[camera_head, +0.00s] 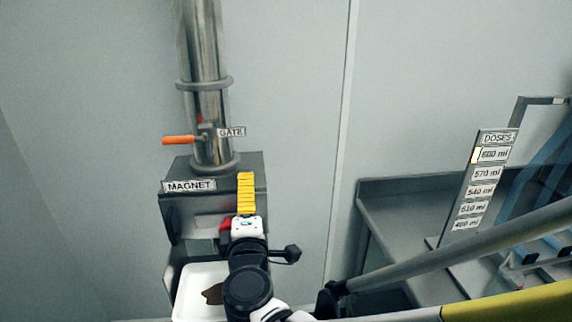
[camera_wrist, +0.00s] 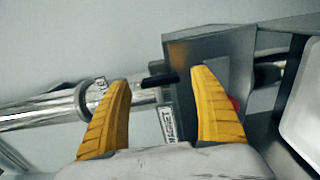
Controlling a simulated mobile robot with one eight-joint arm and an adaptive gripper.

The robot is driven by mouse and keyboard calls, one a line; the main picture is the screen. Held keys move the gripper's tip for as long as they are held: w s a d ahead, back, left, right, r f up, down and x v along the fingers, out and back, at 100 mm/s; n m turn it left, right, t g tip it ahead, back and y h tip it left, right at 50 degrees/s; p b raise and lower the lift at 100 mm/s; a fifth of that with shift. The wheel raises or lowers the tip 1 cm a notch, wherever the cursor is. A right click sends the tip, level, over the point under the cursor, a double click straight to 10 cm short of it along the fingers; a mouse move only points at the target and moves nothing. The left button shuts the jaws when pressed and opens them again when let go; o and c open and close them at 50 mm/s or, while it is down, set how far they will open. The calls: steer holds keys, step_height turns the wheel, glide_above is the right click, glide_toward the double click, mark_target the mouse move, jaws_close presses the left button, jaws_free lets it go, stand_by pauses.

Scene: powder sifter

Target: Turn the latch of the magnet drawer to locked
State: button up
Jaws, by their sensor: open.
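The grey magnet box (camera_head: 212,208), labelled MAGNET, stands at the foot of a steel pipe; it also shows in the wrist view (camera_wrist: 240,48). A red part (camera_head: 226,224), apparently the latch, sits low on its front, just left of my gripper. In the wrist view a bit of red (camera_wrist: 235,103) shows behind the right finger. How the latch is turned cannot be made out. My gripper (camera_head: 246,182) has yellow fingers and is in front of the box's right side. In the wrist view the fingers (camera_wrist: 159,76) are apart, with a dark bar visible between their tips.
A white tray (camera_head: 190,309) with brown powder is below the box, partly hidden by my arm. The pipe (camera_head: 209,105) carries an orange gate handle (camera_head: 180,140). At right are a metal table (camera_head: 392,205) and a DOSES board (camera_head: 478,190). Bare wall lies between.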

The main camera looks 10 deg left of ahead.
steer(key=v, duration=1)
steer(key=w+d+f+m+g+h, duration=0.25)
steer(key=d+m, duration=0.25)
steer(key=d, duration=0.5)
steer(key=w+d+f+m+g+h, duration=0.15)
steer(key=d+m+h, duration=0.25)
steer(key=d, duration=0.5)
steer(key=s+d+f+m+g+y, duration=0.1)
steer(key=s+d+f+m+g, duration=0.1)
steer(key=s+d+m, duration=0.3)
steer(key=s+d+f+m+g+y, duration=0.1)
steer(key=s+d+f+m+g, duration=0.2)
steer(key=s+d+m, duration=0.3)
steer(key=shift+s+d+f+m+g, duration=0.3)
steer(key=shift+s+d+g, duration=0.3)
steer(key=shift+s, duration=0.15)
